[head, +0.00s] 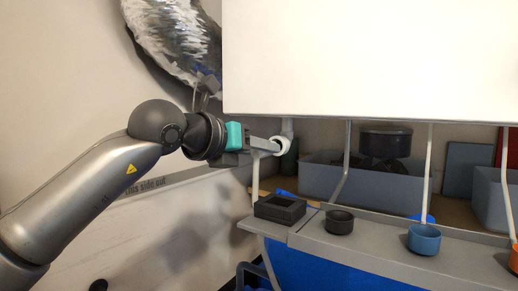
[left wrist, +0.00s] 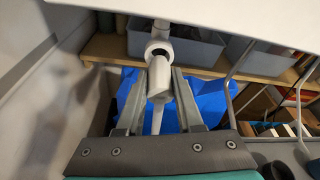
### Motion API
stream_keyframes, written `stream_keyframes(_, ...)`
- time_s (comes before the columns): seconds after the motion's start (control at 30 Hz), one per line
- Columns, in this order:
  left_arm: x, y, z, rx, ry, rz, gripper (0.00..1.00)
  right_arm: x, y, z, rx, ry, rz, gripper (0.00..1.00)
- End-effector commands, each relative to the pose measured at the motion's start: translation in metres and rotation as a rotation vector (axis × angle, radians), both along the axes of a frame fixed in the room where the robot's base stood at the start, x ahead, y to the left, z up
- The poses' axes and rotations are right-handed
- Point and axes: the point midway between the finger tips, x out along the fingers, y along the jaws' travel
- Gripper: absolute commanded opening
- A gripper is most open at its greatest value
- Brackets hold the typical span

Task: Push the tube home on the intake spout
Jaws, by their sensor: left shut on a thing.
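The intake spout (head: 281,145) is a white round fitting under the white cabinet, just beyond my left fingertips in the head view. It also shows in the left wrist view (left wrist: 158,47), hanging from a short white pipe. My left gripper (head: 268,146) reaches in from the left. In the left wrist view its two grey fingers (left wrist: 161,88) are shut on the white tube (left wrist: 159,82), whose end lies close to the spout's mouth. I cannot tell whether the end is inside. The tube's lower part (head: 255,182) hangs down in the head view. My right gripper is out of view.
The white cabinet (head: 370,60) overhangs closely above. A grey ledge (head: 375,230) below holds a black square holder (head: 280,209), a black cup (head: 339,222) and a blue cup (head: 424,239). Thin pale tubes hang to the right. A grey bin (head: 320,180) stands behind.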

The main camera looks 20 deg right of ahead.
Motion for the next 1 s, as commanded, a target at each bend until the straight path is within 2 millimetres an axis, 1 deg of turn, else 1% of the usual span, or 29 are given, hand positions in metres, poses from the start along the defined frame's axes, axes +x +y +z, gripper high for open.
stream_keyframes(0.97, 0.015, -0.02, 0.0, 0.001, 0.0, -0.001, 0.0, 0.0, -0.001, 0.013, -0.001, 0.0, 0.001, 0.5)
stream_keyframes(1.0, 0.015, -0.019, -0.001, 0.001, 0.0, -0.001, 0.4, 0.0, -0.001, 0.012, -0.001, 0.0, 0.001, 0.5)
